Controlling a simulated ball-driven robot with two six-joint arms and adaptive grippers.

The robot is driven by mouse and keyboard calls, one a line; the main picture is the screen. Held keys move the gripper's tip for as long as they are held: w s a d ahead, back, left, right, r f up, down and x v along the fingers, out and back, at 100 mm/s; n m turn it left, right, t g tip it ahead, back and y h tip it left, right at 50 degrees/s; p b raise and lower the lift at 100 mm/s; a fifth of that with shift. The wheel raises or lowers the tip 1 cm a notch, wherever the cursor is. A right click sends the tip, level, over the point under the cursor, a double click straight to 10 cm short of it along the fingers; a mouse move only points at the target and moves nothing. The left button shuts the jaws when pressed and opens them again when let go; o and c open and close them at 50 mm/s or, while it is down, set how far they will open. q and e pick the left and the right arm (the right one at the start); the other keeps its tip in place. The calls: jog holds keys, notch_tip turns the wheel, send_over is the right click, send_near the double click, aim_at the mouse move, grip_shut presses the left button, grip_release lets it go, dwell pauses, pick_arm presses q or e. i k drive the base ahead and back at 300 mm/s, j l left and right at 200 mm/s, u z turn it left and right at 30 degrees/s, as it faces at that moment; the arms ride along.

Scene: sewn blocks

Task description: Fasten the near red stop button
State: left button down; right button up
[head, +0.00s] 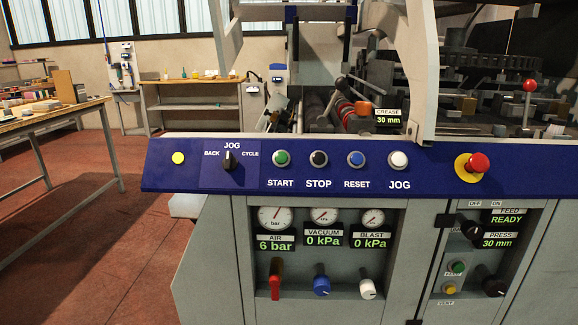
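The red stop button (478,162) is a mushroom-shaped knob on a yellow round base (463,172). It sits at the right end of the blue control panel (430,184) in the head view. Whether it is pressed in or raised I cannot tell. A separate black button (319,159) above the STOP label is on the same panel. Neither of my grippers shows in the head view.
Green (282,158), blue (356,158) and white (399,160) buttons and a JOG selector (230,160) line the panel. Gauges and knobs sit below. A red-tipped lever (529,85) stands behind at right. A workbench (45,118) is at left, with open floor before it.

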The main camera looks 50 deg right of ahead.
aim_at(478, 163)
jog(key=z, duration=1.7)
